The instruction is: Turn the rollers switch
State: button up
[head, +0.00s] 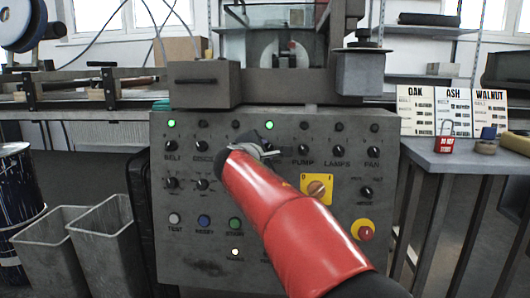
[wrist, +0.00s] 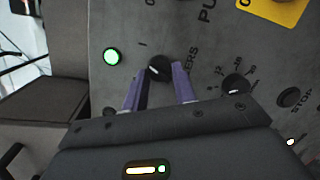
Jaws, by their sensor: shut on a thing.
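The rollers switch is a round black knob (wrist: 159,67) with a pale pointer mark on its face, in the wrist view. The label beside it is partly covered and reads "...ERS". My gripper (wrist: 158,72) has its two purple fingers on either side of the knob, shut on it. A round lamp (wrist: 112,56) by this knob glows green. In the head view my gripper (head: 262,143) is at the panel, left of the PUMP knob (head: 304,150), and hides the rollers knob. The green lamp (head: 269,125) shows just above my gripper.
The grey control panel (head: 210,265) carries several similar knobs. A yellow-backed switch (head: 316,188) and a red emergency button (head: 366,231) are close to my arm. Grey bins (head: 55,245) stand left; a side table (head: 460,158) stands right.

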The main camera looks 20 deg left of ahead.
jog(key=shift+m, duration=0.5)
jog(key=o, duration=1)
jog(key=s+r, duration=0.1)
jog(key=s, duration=0.6)
jog(key=shift+s+d+r+b, duration=0.15)
jog(key=shift+s+b, duration=0.2)
jog(key=shift+b, duration=0.1)
